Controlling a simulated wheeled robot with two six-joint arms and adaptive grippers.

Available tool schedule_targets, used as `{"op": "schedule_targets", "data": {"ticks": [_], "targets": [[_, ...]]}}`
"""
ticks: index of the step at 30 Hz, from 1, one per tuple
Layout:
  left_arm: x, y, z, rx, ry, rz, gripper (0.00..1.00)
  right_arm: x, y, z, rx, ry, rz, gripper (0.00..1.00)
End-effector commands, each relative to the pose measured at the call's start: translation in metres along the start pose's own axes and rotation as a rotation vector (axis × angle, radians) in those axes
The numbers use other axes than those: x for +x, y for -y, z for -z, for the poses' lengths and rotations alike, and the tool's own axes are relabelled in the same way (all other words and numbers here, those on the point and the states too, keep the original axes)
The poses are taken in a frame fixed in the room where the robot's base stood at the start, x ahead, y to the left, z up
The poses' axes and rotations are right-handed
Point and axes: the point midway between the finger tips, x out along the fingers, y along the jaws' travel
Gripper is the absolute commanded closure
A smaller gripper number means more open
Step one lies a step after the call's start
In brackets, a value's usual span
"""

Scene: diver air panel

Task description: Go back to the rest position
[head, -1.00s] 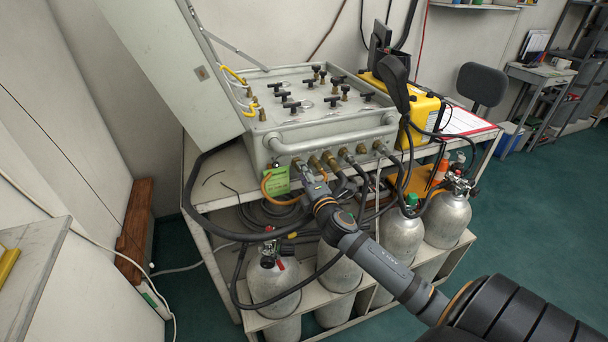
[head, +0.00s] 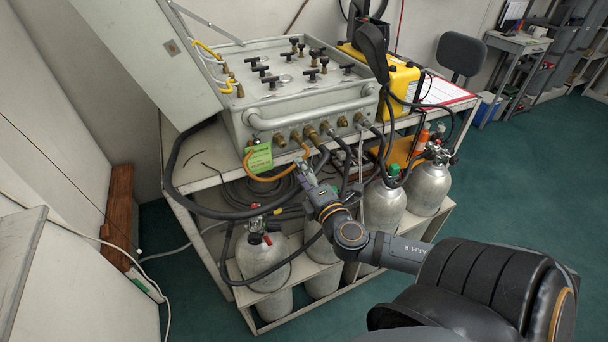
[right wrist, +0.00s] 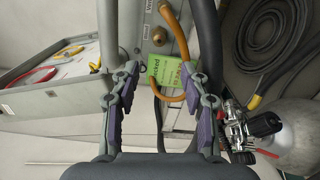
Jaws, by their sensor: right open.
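My right gripper (head: 306,178) is in front of the grey air panel (head: 312,122), a little below its row of front fittings. In the right wrist view its two purple-padded fingers (right wrist: 160,88) stand apart with nothing held between them. The green tag (head: 259,158) hangs at the panel's front, left of the gripper, by the orange hose (head: 262,178). In the right wrist view the tag (right wrist: 172,74) and hose show beyond the fingers, and the right finger covers part of the tag. My left gripper is not in view.
Grey cylinders (head: 429,188) stand on the bench's lower shelves, close to my right arm. Black hoses (head: 205,213) loop in front of the bench. A yellow case (head: 404,85) sits right of the panel. Green floor (head: 510,200) is clear at the right.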

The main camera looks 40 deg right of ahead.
Motion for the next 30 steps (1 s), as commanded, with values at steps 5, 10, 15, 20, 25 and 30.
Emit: {"op": "schedule_targets", "data": {"ticks": [5,10,15,20,25,30], "targets": [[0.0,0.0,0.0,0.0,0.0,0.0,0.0,-0.007,-0.001,0.001,0.002,-0.001,-0.001,0.54],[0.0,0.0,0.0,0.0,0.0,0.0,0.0,-0.007,-0.001,0.0,0.002,0.0,-0.001,0.54],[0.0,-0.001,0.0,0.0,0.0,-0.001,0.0,-0.007,0.0,0.0,0.002,0.0,-0.001,0.54],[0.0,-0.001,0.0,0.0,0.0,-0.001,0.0,-0.007,0.001,-0.001,0.014,0.01,0.006,0.54],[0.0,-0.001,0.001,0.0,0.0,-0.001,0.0,-0.026,0.046,-0.029,0.326,0.243,0.199,0.54],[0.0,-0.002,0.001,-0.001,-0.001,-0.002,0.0,-0.086,0.126,-0.014,0.779,0.536,0.578,0.54]]}}
